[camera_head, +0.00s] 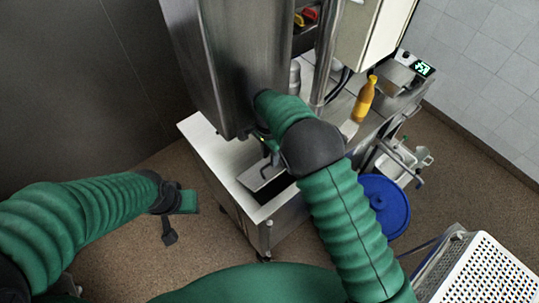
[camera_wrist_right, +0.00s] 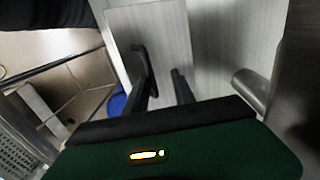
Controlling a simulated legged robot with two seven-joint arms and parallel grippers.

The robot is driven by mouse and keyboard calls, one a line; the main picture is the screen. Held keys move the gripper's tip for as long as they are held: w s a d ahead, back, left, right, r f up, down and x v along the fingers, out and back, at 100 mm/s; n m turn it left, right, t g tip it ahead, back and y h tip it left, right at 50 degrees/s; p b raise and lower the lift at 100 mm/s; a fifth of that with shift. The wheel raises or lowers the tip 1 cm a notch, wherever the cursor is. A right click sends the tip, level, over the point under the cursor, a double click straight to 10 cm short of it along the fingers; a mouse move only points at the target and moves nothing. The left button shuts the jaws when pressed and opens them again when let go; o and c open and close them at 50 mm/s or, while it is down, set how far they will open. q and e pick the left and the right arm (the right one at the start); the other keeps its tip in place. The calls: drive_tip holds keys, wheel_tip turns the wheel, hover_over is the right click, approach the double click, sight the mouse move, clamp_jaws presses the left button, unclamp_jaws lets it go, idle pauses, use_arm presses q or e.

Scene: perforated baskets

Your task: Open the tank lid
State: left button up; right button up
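The tank (camera_head: 232,158) is a pale metal cabinet below the tall steel housing. Its lid (camera_head: 258,179) is a grey plate in the top, with a dark gap showing along its front side. A dark handle (camera_wrist_right: 150,73) stands on the pale lid surface in the right wrist view. My right gripper (camera_head: 268,150) is over the lid, partly hidden by its own wrist. In the wrist view its two fingers (camera_wrist_right: 162,90) are apart, with the handle close to the left finger; contact is unclear. My left gripper (camera_head: 178,217) hangs left of the tank, away from it; its finger gap is unclear.
The tall steel housing (camera_head: 222,60) rises right behind the tank. A yellow bottle (camera_head: 364,99) stands on the counter to the right. A blue round object (camera_head: 388,205) and a white perforated basket (camera_head: 482,272) are at the right. Floor left of the tank is clear.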

drive_tip(key=shift+d, duration=0.25)
drive_tip(key=shift+a+r, duration=0.1)
drive_tip(key=shift+r, duration=0.35)
wheel_tip(320, 180, up, 16)
drive_tip(key=b, duration=0.4)
drive_tip(key=shift+w+a, duration=0.2)
drive_tip(key=shift+w, duration=0.2)
drive_tip(key=shift+f, duration=0.15)
